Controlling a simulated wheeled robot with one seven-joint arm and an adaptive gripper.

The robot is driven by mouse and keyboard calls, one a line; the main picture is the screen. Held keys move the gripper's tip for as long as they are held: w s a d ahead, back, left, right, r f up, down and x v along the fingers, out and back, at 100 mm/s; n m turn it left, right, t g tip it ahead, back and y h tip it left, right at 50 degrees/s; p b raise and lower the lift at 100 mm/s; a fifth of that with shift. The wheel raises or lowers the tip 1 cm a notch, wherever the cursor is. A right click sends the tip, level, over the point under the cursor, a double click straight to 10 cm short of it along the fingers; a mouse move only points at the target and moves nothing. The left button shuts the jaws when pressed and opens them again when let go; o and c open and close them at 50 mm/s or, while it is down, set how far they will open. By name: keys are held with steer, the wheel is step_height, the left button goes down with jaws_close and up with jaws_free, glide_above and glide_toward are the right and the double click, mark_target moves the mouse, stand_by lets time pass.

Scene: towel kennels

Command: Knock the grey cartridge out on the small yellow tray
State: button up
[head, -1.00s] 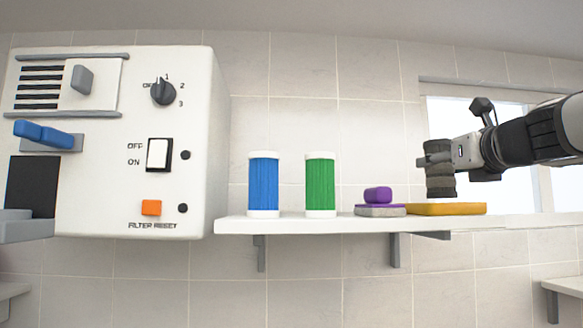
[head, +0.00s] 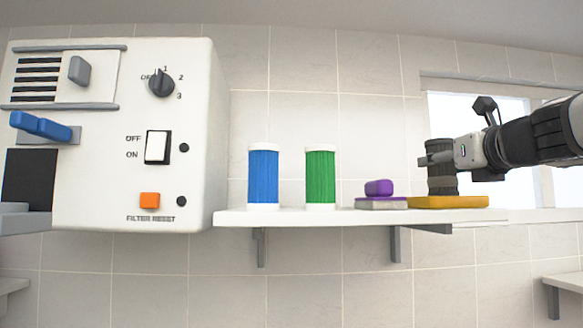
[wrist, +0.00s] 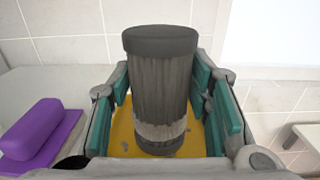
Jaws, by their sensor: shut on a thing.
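The grey cartridge (head: 441,180) is a dark grey pleated cylinder, upright over the small yellow tray (head: 470,202) at the right end of the shelf. My gripper (head: 436,160) comes in from the right and is shut on the cartridge. In the wrist view the cartridge (wrist: 160,80) stands between the teal finger pads, with the yellow tray (wrist: 122,130) below it and a few grey specks on the tray. Its lower end looks at or very near the tray surface; I cannot tell whether they touch.
A purple-handled block (head: 379,189) sits on the shelf just left of the tray. A green cartridge (head: 320,177) and a blue cartridge (head: 263,178) stand farther left. A white machine (head: 110,190) with switches and a dial fills the left side. A window is behind my arm.

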steer(key=shift+s+r+p, duration=0.1)
steer(key=shift+r+p, duration=0.35)
steer(key=shift+r, duration=0.2)
steer(key=shift+f, duration=0.15)
steer(key=shift+f+b, duration=1.1)
steer(key=shift+f, duration=0.15)
steer(key=shift+r+p, duration=1.2)
steer(key=shift+r, duration=0.15)
steer(key=shift+f, duration=0.15)
steer(key=shift+r, duration=0.2)
